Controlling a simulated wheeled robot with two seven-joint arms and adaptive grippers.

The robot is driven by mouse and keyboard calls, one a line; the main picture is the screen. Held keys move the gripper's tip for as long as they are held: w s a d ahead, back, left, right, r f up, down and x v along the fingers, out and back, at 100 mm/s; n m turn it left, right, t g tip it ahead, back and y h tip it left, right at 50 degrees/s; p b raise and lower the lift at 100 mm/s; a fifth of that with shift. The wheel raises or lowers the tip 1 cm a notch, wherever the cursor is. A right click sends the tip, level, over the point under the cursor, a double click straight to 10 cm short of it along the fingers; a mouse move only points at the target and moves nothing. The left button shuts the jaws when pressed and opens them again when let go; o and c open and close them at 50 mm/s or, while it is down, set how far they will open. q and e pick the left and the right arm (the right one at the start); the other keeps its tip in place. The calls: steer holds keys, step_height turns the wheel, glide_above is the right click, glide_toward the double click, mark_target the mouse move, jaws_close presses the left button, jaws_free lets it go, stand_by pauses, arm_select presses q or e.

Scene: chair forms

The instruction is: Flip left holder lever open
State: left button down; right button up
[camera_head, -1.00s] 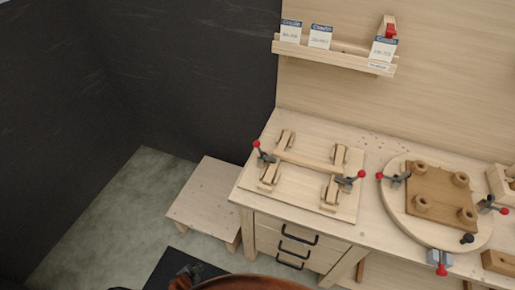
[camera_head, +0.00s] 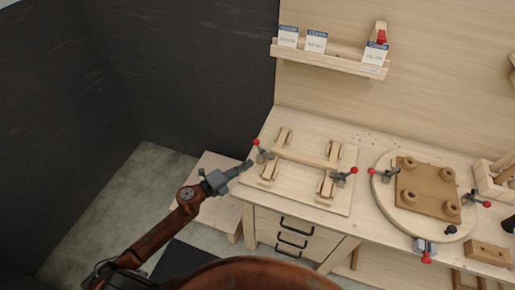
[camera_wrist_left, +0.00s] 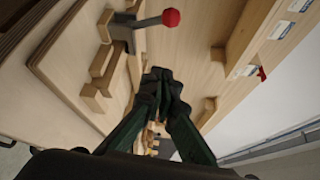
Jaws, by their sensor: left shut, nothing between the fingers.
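The left holder (camera_head: 265,156) is a grey clamp at the left of a wooden fixture board. Its lever ends in a red knob (camera_head: 256,142) and tilts up to the left. In the left wrist view the red knob (camera_wrist_left: 171,17) and grey lever (camera_wrist_left: 148,22) are at the top, above the fingertips. My left gripper (camera_head: 248,165) is shut and empty, just left of the holder and apart from the knob. Its dark fingers (camera_wrist_left: 163,82) meet in the wrist view. The right holder lever (camera_head: 344,174) also has a red knob. My right gripper is not seen.
The board (camera_head: 300,192) lies on a wooden workbench with drawers (camera_head: 283,231). A round turntable (camera_head: 383,203) with a brown block and more red-knobbed clamps is to the right. A low wooden platform (camera_head: 222,212) stands left of the bench. A shelf with cards (camera_head: 330,60) is behind.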

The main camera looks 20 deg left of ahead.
arm_select(q)
steer(key=x, duration=1)
steer(key=shift+w+p, duration=0.25)
steer(key=shift+p, duration=0.15)
steer(key=shift+w+a+r, duration=0.1)
steer(key=shift+a+r, duration=0.1)
steer(key=shift+a, duration=0.75)
steer(key=shift+w+a+r, duration=0.15)
steer(key=shift+a, duration=0.8)
